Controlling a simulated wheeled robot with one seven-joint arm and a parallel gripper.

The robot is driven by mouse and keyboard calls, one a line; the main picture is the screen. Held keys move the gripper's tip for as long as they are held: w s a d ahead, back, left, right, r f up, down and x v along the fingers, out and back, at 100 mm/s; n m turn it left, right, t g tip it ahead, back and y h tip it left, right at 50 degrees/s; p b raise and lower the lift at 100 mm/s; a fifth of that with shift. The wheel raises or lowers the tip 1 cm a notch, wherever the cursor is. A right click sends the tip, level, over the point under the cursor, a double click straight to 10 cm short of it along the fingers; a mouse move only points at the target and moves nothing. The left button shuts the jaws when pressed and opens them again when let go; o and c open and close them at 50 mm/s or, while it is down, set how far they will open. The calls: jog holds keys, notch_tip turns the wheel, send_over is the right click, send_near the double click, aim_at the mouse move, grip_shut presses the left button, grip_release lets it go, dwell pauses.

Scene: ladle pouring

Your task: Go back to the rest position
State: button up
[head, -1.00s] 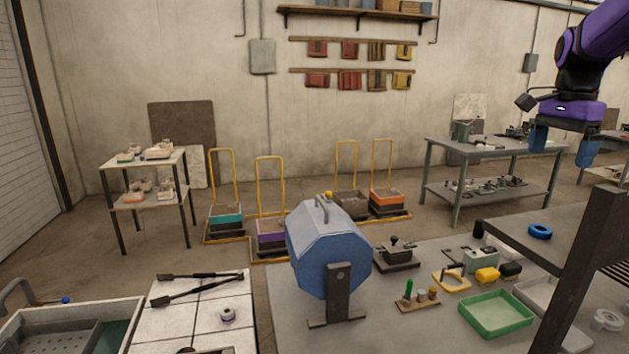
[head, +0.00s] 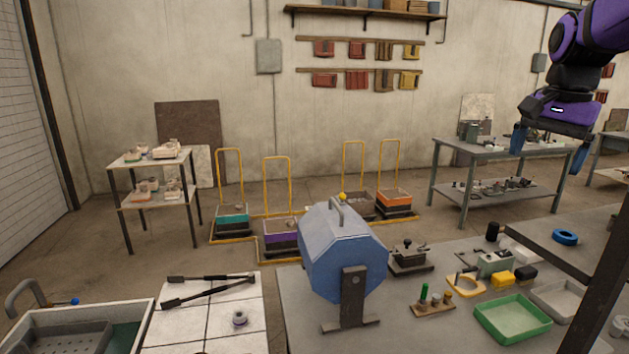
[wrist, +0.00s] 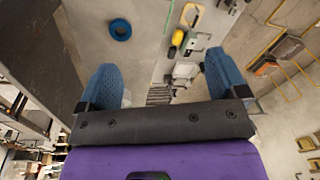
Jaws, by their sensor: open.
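My gripper (head: 548,150) hangs at the upper right in the head view, raised above the bench level. Its two blue fingers are spread apart with nothing between them. In the wrist view my gripper (wrist: 164,85) also shows open and empty, with the bench and floor far below it. No object is held.
A blue octagonal drum (head: 343,255) stands on the grey workbench (head: 400,335). A green tray (head: 512,318), a yellow ring (head: 466,287) and a blue ring (head: 565,237) lie to its right. A dark post (head: 600,290) rises at the right edge. The air around my gripper looks clear.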

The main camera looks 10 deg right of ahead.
jog(key=s+a+f+n+t, duration=0.2)
jog(key=s+a+n, duration=0.4)
jog(key=s+a, duration=0.1)
jog(key=s+a+f+n+t, duration=0.1)
jog(key=s+a+f+n, duration=0.2)
jog(key=s+a+n, duration=0.3)
jog(key=s+a, duration=0.1)
jog(key=a, duration=0.2)
jog(key=shift+a+f+t, duration=0.3)
jog(key=shift+f+t, duration=0.05)
jog(key=shift+t, duration=0.05)
